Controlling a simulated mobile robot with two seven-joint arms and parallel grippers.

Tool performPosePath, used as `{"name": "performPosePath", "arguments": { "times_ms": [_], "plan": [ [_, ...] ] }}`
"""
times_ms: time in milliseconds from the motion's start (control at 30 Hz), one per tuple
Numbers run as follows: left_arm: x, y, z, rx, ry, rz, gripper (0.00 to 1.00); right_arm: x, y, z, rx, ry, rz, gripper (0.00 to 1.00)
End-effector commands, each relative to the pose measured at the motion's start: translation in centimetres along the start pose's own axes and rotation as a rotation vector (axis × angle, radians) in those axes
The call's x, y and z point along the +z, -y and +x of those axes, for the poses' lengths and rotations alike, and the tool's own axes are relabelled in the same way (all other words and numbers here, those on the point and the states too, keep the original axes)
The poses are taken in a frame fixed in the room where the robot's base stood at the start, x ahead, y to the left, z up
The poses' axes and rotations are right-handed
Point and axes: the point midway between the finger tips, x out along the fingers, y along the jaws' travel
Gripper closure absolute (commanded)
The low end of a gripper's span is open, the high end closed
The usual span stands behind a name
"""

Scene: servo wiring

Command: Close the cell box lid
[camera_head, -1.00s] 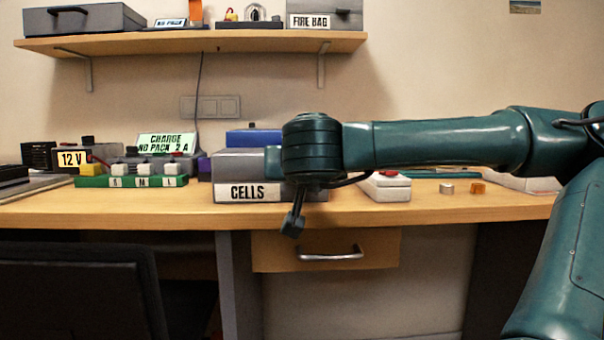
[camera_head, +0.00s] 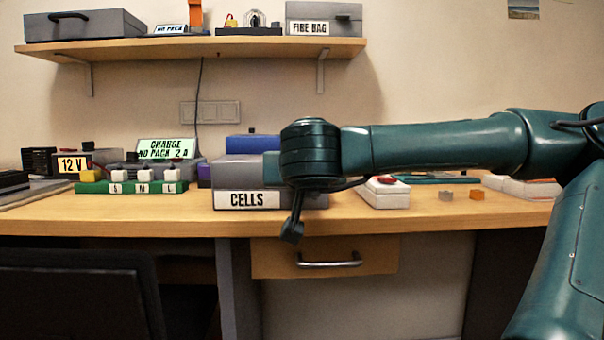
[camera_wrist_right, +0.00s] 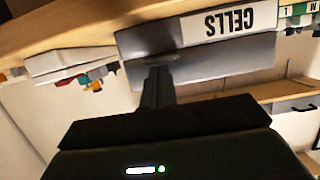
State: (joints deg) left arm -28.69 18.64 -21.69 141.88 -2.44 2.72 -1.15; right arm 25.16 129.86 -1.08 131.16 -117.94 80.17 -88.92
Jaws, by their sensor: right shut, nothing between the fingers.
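The grey cell box (camera_head: 221,201) with the white CELLS label stands at the front of the bench, left of centre in the head view. Its grey lid (camera_head: 238,171) lies down over it; I cannot tell whether it is fully seated. The right wrist view shows the lid (camera_wrist_right: 225,62) upside down, below the label. My right gripper (camera_wrist_right: 160,68) is shut and empty, with its tips at the lid, seemingly touching it. My left gripper is not in view.
A green strip (camera_head: 92,188) with white blocks lies left of the box. A blue case (camera_head: 255,141) is behind it. A white box (camera_head: 384,194) with a red part stands to the right. A drawer (camera_head: 277,258) is below, and a shelf (camera_head: 205,47) hangs above.

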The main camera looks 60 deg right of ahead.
Motion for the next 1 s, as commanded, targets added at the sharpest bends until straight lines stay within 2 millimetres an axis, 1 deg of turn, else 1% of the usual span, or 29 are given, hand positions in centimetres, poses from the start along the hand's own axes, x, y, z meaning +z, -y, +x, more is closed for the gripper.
{"name": "performPosePath", "arguments": {
  "times_ms": [33,100,133,200,400,433,467,500,600,700,1000],
  "plan": [
    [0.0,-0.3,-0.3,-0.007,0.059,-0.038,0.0,-1.9,0.0,-0.7,0.0,-0.011,0.002,1.0],
    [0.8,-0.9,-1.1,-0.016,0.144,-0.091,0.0,-3.7,0.1,-1.4,-0.001,-0.024,0.006,1.0],
    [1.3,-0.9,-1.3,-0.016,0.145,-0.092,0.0,-2.6,0.1,-1.9,-0.004,-0.024,0.001,1.0],
    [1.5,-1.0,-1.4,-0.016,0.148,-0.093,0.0,-1.2,0.1,-3.3,-0.004,-0.027,0.0,1.0],
    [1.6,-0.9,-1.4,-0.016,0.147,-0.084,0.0,1.6,0.0,-7.0,-0.002,-0.032,0.003,1.0],
    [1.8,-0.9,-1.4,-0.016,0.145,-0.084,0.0,1.9,0.0,-7.4,-0.001,-0.034,0.005,1.0],
    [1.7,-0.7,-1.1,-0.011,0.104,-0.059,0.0,2.5,0.0,-7.5,0.0,-0.034,0.01,1.0],
    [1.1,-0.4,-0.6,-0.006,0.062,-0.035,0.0,2.6,0.0,-7.8,0.0,-0.035,0.011,1.0],
    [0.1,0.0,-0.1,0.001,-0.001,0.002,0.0,2.9,0.0,-8.5,0.0,-0.034,0.011,1.0],
    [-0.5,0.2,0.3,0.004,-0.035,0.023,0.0,3.0,0.0,-8.9,0.001,-0.034,0.01,1.0],
    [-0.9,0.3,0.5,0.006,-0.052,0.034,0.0,3.0,0.0,-9.1,-0.001,-0.029,0.011,1.0]
  ]
}}
